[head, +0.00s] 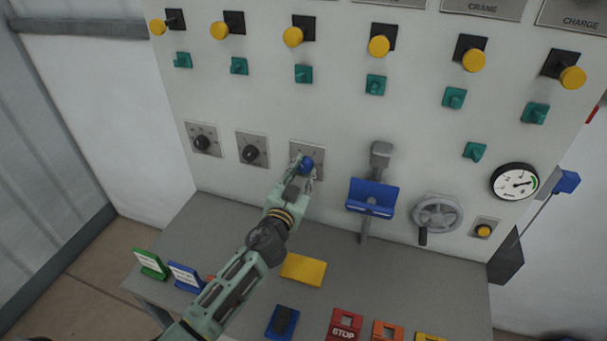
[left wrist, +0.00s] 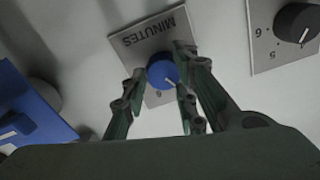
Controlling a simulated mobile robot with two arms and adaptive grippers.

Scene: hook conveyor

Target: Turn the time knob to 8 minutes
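The time knob (head: 306,164) is a blue round knob on a grey square plate marked MINUTES (left wrist: 152,40). The plate is on the white control panel. In the left wrist view the knob (left wrist: 162,71) has a short white pointer toward the lower right of that picture, near a digit too small to read surely. My left gripper (head: 305,171) reaches up to the knob from below. Its two fingers flank the knob closely, one on each side, and appear shut on it. Most of the dial's scale is hidden by the fingers. My right gripper is not in view.
Two black knobs (head: 202,143) (head: 252,153) are left of the blue one. A blue bracket with a grey lever (head: 371,197), a handwheel (head: 438,214) and a gauge (head: 515,182) are to its right. A grey ledge (head: 225,235) below carries a yellow block (head: 303,269) and coloured signs.

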